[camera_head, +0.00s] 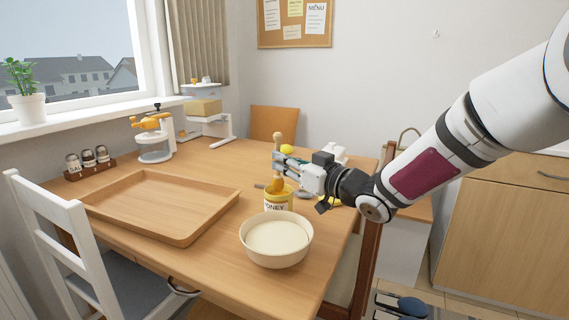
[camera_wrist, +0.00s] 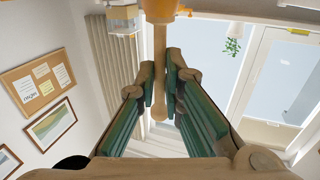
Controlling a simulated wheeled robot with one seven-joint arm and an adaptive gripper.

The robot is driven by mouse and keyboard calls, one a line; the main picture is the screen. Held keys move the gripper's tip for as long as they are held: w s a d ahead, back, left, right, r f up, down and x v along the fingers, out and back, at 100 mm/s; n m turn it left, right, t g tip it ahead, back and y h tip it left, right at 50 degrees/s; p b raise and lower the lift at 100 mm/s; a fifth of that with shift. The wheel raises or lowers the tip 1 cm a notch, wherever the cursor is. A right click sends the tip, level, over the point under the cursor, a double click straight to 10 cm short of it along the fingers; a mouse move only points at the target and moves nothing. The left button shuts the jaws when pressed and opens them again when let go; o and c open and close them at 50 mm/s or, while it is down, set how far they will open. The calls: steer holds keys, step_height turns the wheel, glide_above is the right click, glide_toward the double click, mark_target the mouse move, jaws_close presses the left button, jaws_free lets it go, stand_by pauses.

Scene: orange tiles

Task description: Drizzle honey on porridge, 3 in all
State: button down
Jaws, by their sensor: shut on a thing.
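My gripper (camera_head: 281,163) is shut on a wooden honey dipper (camera_head: 277,142) and holds it upright. In the wrist view, the dipper's handle (camera_wrist: 160,70) runs between the fingers (camera_wrist: 161,88). Its orange, honey-coloured head (camera_head: 277,184) is at the mouth of the yellow honey jar (camera_head: 278,203); I cannot tell how far inside it is. A cream bowl (camera_head: 273,260) of pale porridge (camera_head: 277,236) stands just in front of the jar, near the table's right side. Only one porridge bowl is in view.
An empty wooden tray (camera_head: 158,222) lies on the table (camera_head: 220,278), left of the bowl. A shaker rack (camera_head: 90,168), an orange-topped device (camera_head: 154,135) and a white scale-like stand (camera_head: 207,123) are farther back. A white chair (camera_head: 62,228) stands at the left. Yellow items lie partly behind my gripper.

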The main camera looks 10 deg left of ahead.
mark_target(281, 136)
steer(key=shift+r+p, duration=2.25)
steer(key=shift+r, duration=0.55)
